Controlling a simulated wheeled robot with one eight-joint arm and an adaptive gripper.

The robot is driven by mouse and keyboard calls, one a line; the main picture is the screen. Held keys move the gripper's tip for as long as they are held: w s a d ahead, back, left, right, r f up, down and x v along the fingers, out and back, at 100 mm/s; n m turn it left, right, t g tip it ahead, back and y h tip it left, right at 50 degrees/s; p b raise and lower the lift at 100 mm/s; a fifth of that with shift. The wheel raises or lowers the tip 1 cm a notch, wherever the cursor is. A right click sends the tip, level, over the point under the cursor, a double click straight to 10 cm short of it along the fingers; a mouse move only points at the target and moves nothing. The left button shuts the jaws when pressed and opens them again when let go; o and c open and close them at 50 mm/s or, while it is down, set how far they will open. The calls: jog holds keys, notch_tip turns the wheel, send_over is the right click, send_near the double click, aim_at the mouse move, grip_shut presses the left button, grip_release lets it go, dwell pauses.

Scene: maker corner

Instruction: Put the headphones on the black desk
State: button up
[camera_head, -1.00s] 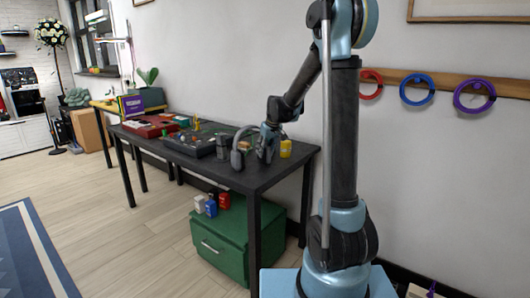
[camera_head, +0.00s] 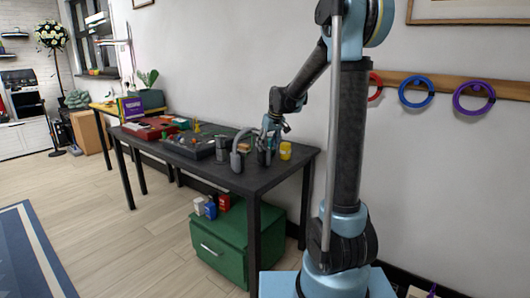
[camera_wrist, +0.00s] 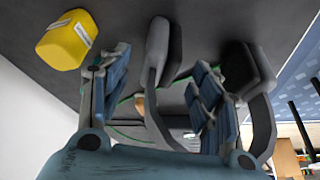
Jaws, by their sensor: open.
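The grey headphones (camera_head: 238,161) stand on the near right part of the black desk (camera_head: 262,180), one ear cup facing the camera and the band arching up to the right. My gripper (camera_head: 268,143) is just above and right of them, pointing down. In the wrist view, my gripper (camera_wrist: 160,92) is open, its blue-padded fingers spread. A grey ear cup of the headphones (camera_wrist: 157,42) and its curved band show between the fingers. I cannot tell whether a finger touches them. My gripper hides part of the headphones in the head view.
A yellow container (camera_head: 285,151) stands close to my gripper's right and also shows in the wrist view (camera_wrist: 66,40). A dark grey object (camera_head: 222,148) stands left of the headphones. Trays of parts (camera_head: 185,145) fill the desk's left. A green cabinet (camera_head: 235,243) is below.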

jog(key=v, duration=0.7)
jog(key=s+d+f+m, duration=0.1)
jog(key=s+d, duration=0.2)
jog(key=s, duration=0.3)
jog(key=s+d+f+m+h, duration=0.1)
jog(key=s+d, duration=0.2)
jog(key=s, duration=0.4)
jog(key=s+d+f, duration=0.1)
jog(key=s+d, duration=0.2)
jog(key=s, duration=0.3)
jog(key=s+d+f+m, duration=0.1)
jog(key=s+d+f, duration=0.2)
jog(key=s+f, duration=0.3)
jog(key=s+d+f+m+g+h, duration=0.1)
jog(key=s+f, duration=0.6)
jog(key=s, duration=0.7)
jog(key=shift+s+d+m+g, duration=0.3)
jog(key=shift+d+m, duration=0.5)
jog(key=shift+d, duration=0.2)
jog(key=shift+w+f, duration=0.1)
jog(key=shift+f, duration=0.05)
jog(key=shift+w+f, duration=0.15)
jog(key=shift+w, duration=0.2)
